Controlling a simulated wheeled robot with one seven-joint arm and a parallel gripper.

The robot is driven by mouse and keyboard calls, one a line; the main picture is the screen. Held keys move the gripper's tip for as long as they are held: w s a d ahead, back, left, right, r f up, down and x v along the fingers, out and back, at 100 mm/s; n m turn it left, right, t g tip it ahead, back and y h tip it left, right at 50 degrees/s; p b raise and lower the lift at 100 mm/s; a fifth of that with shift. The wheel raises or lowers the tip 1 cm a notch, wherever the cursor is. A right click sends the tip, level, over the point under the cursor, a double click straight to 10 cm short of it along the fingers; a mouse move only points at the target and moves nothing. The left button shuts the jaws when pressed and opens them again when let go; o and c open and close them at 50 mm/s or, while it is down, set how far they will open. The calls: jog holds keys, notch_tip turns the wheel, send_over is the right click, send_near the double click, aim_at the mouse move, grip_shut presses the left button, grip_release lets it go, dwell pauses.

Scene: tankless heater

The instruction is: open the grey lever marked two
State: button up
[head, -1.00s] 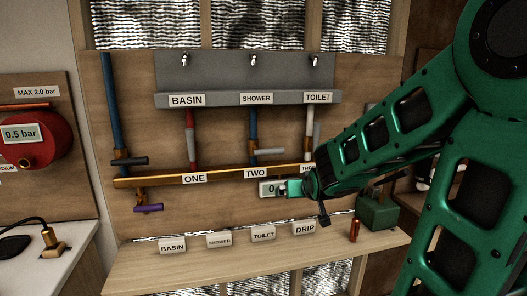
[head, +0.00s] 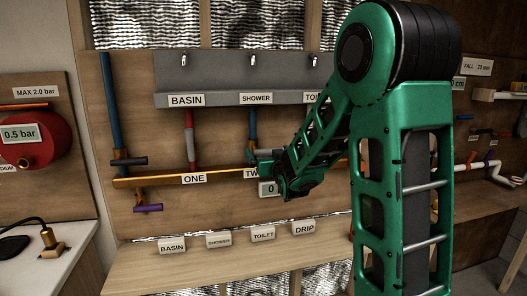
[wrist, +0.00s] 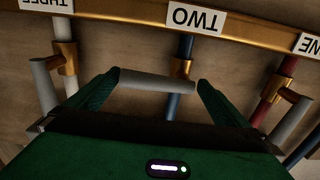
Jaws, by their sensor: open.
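The grey lever of valve two (wrist: 158,80) lies crosswise in the wrist view, just under the TWO label (wrist: 193,18), which appears upside down. It joins a brass valve body (wrist: 180,68) on a blue pipe (wrist: 172,106). My gripper (wrist: 160,79) is open, with one green finger near each end of the lever. I cannot tell whether either finger touches it. In the head view my gripper (head: 266,161) is up at the board below the SHOWER label, and it and my arm hide most of that lever and part of the TWO label (head: 250,173).
Valve three's grey lever (wrist: 44,84) and valve one's grey lever (wrist: 291,121) flank the fingers. The brass manifold (wrist: 120,10) runs along the top. A small meter reading 0 (head: 268,188) is close below my gripper. The wooden shelf (head: 200,268) has free room.

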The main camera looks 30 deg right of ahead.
jog(key=shift+x, duration=2.45)
jog(key=c, duration=1.5)
jog(key=shift+a, duration=0.2)
